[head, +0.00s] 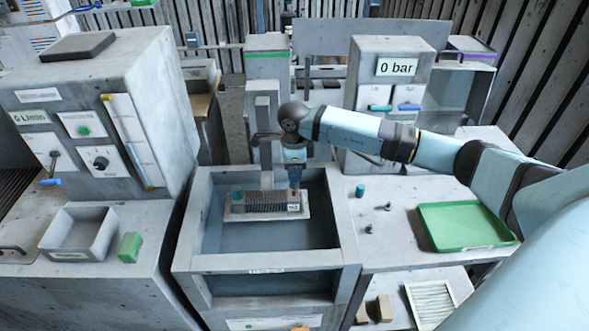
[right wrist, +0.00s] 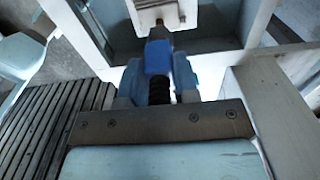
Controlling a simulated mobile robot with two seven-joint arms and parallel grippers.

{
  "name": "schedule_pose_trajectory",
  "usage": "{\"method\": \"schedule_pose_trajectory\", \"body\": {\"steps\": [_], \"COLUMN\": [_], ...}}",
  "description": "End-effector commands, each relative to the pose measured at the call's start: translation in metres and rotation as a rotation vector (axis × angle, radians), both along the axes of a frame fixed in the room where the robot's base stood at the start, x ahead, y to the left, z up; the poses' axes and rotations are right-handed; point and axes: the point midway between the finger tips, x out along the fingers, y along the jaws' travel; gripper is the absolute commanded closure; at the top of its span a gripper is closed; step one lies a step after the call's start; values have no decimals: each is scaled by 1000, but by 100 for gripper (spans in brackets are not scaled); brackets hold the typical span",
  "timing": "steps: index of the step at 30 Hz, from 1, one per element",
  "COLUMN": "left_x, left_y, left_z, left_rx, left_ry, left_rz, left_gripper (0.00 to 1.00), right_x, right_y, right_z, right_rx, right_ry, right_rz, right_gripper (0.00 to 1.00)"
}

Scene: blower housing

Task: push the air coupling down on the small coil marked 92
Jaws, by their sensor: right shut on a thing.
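The small coil (head: 265,202), a finned block on a pale base, lies in the open grey tank (head: 350,232). A white tag (head: 293,207) sits at its right end; its number is too small to read surely. My right gripper (head: 295,174) points down over that right end. It is shut on the blue air coupling (right wrist: 158,57), with a dark ribbed hose (right wrist: 159,91) behind it. In the right wrist view the coupling is in line with a brownish stub (right wrist: 160,32) on a pale part. I cannot tell whether it is fully seated. My left gripper is out of view.
A grey post (head: 265,130) stands behind the coil. A teal cap (head: 237,192) is at the coil's left end; another teal piece (head: 360,191) and dark fittings (head: 369,229) lie on the right bench. A green tray (head: 465,226) is farther right. The gauge panel (head: 397,67) reads 0 bar.

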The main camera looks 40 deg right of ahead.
Motion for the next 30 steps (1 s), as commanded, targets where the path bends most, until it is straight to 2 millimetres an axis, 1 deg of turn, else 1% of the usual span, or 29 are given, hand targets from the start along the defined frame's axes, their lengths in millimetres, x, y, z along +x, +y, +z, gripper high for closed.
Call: {"method": "schedule_pose_trajectory", "body": {"steps": [9,16,30], "left_x": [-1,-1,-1], "left_y": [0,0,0], "left_z": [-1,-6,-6], "left_rx": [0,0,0], "left_ry": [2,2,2], "left_rz": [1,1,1], "left_gripper": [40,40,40], "right_x": [0,0,0], "right_y": [0,0,0], "right_z": [0,-1,-1], "right_rx": [0,1,0], "right_ry": [0,-1,0], "right_rz": [0,0,1], "right_gripper": [100,100,100]}}
